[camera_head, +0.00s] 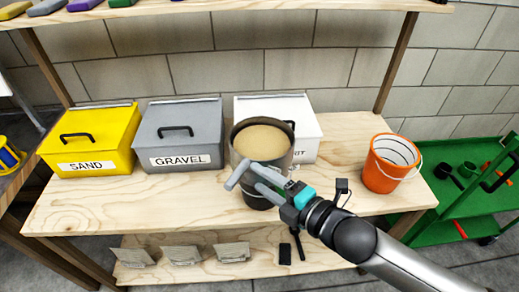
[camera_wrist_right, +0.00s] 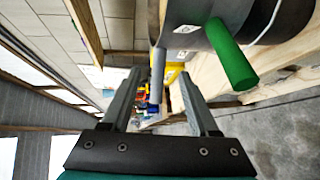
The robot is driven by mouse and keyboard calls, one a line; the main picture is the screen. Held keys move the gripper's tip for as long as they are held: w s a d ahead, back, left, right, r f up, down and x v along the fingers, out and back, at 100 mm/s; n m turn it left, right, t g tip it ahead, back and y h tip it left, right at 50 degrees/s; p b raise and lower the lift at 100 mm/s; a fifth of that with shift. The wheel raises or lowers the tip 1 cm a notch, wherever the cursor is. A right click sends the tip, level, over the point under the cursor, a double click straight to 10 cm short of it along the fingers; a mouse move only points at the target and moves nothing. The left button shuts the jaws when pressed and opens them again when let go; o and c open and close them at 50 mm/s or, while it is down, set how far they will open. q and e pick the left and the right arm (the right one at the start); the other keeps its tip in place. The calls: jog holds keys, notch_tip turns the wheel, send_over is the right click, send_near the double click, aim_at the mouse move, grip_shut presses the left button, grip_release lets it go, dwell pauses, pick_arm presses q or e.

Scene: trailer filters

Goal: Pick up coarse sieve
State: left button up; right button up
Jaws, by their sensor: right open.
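A round dark-grey vessel (camera_head: 246,150) with a tan, sand-coloured top (camera_head: 262,140) stands on the wooden table in the head view. I cannot tell whether the coarse sieve is its upper part. A light-grey rod like a handle (camera_head: 237,173) shows at its front left. My right gripper (camera_head: 254,179) is at the front of the vessel, open. In the right wrist view the fingers (camera_wrist_right: 159,78) are apart, with a grey rod (camera_wrist_right: 157,70) appearing between them. A green handle (camera_wrist_right: 230,55) sticks out of a dark round body beside the right finger. Contact is unclear. My left gripper is not in view.
Yellow SAND (camera_head: 90,142), grey GRAVEL (camera_head: 180,138) and white (camera_head: 310,125) bins stand behind on the table (camera_head: 110,210). An orange bucket (camera_head: 388,165) stands to the right. A green cart (camera_head: 465,200) is beyond it. The table's front left is clear.

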aim_at(246, 166)
jog(key=shift+b+x, duration=0.3)
jog(key=shift+x, duration=3.3)
jog(key=shift+w+d+r, duration=0.1)
jog(key=shift+w+d, duration=0.05)
grip_shut()
jog(key=shift+r, duration=0.2)
